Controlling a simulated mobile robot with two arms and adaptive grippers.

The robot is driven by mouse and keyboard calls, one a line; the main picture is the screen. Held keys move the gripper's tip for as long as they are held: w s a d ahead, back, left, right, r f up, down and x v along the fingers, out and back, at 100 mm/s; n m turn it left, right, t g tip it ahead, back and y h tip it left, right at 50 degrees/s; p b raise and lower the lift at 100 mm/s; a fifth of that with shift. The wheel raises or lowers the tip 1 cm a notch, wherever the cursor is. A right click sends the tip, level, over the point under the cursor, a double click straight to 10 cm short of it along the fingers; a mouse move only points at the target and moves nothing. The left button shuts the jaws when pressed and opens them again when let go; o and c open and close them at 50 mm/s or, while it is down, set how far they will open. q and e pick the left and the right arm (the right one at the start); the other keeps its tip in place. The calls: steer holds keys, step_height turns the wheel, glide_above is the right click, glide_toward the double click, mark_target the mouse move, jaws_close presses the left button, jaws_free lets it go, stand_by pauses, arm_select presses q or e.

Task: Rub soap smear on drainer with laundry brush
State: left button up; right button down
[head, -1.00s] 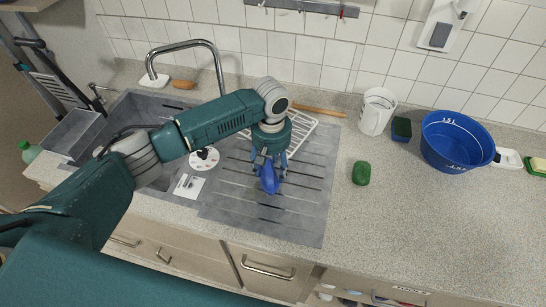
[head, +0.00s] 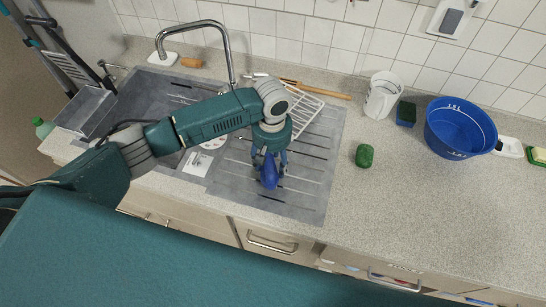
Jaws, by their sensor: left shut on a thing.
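The drainer (head: 305,198) is the grey ribbed board to the right of the sink. My left gripper (head: 269,163) points down over its middle and is shut on a blue object, apparently the laundry brush (head: 269,178). The brush is low over the ribs; I cannot tell if it touches them. Its bristles are hidden. No soap smear can be made out; the arm and brush cover part of the board. My right gripper is not in view.
A white wire rack (head: 302,112) stands at the drainer's back, near a wooden-handled tool (head: 325,92). The tap (head: 228,45) rises behind my arm. Green soap (head: 364,156), a white cup (head: 383,95) and a blue tub (head: 459,128) are to the right. The front right counter is clear.

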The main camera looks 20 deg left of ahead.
mark_target(262, 168)
arm_select(q)
steer(key=shift+s, duration=1.8)
steer(key=shift+a+f, duration=0.15)
steer(key=shift+a, duration=1.25)
steer(key=shift+w, duration=1.95)
steer(key=shift+w+d+b, duration=0.15)
steer(key=shift+w+b, duration=0.2)
steer(key=shift+w, duration=1.6)
steer(key=shift+w+d+b, duration=0.1)
steer(key=shift+w+b, duration=0.85)
steer(key=shift+w, duration=0.9)
steer(key=shift+r+p, duration=0.2)
steer(key=shift+p, duration=0.5)
steer(key=shift+s+p, duration=0.8)
steer(key=shift+s, duration=0.2)
steer(key=shift+s+f, duration=0.15)
steer(key=shift+s, duration=0.25)
steer(key=shift+s+a+f, duration=0.1)
steer(key=shift+s, duration=1.55)
steer(key=shift+s+a, duration=0.1)
steer(key=shift+s, duration=1.55)
steer(key=shift+s+a, duration=0.1)
steer(key=shift+s, duration=1)
